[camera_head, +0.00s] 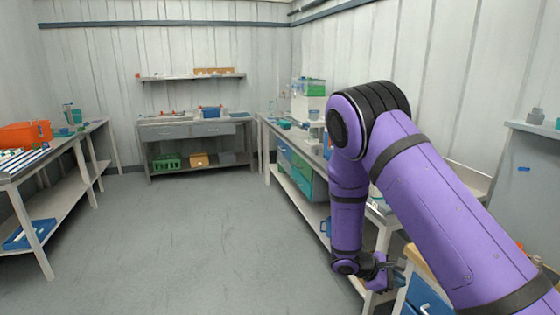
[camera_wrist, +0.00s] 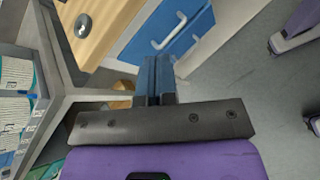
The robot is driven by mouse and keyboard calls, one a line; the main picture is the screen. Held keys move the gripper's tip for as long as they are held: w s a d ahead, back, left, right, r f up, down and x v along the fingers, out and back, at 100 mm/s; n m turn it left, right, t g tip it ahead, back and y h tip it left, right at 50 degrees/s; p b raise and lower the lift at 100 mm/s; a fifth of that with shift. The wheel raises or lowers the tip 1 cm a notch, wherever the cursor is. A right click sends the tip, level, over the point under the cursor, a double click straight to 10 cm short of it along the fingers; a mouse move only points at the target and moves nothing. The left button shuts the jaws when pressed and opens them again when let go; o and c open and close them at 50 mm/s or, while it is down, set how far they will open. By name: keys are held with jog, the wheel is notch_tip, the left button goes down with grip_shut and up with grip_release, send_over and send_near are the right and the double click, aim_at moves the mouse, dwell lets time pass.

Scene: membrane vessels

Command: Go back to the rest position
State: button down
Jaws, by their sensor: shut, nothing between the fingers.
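My purple arm crosses the right half of the head view and bends down at the elbow. My gripper (camera_head: 392,272) hangs low beside the right-hand bench, close to a wood-topped cabinet (camera_head: 428,268) with blue drawers. In the wrist view my gripper (camera_wrist: 157,62) has its two blue fingers together with nothing between them. The same cabinet's wooden top (camera_wrist: 100,30) lies ahead and left of the fingers there, with a blue drawer front (camera_wrist: 160,35) and pale handle just beyond the fingertips. I cannot tell whether the fingertips touch it.
A long bench (camera_head: 305,148) with green and blue drawers runs along the right. A back bench (camera_head: 190,130) and wall shelf (camera_head: 195,77) hold small items. A left bench (camera_head: 62,150) carries an orange bin (camera_head: 25,134). The grey floor (camera_head: 190,235) between is clear.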

jog(key=s+r+m+y, duration=0.4)
jog(key=s+r, duration=0.1)
jog(key=r, duration=0.8)
jog(key=s+r+m+y, duration=0.3)
jog(key=s+r+m, duration=0.15)
jog(key=r, duration=0.75)
jog(key=s+a+r+m+t+y, duration=0.1)
jog(key=s+r+m+t+y, duration=0.1)
jog(key=s+r, duration=0.5)
jog(key=s+a+r+m+t+y, duration=0.1)
jog(key=s+r+m+t+y, duration=0.1)
jog(key=s+r, duration=0.4)
jog(key=s+t+y, duration=0.1)
jog(key=s+t, duration=0.1)
jog(key=s, duration=0.3)
jog(key=shift+s+a+r, duration=0.15)
jog(key=shift+s+r, duration=0.05)
jog(key=shift+r, duration=0.15)
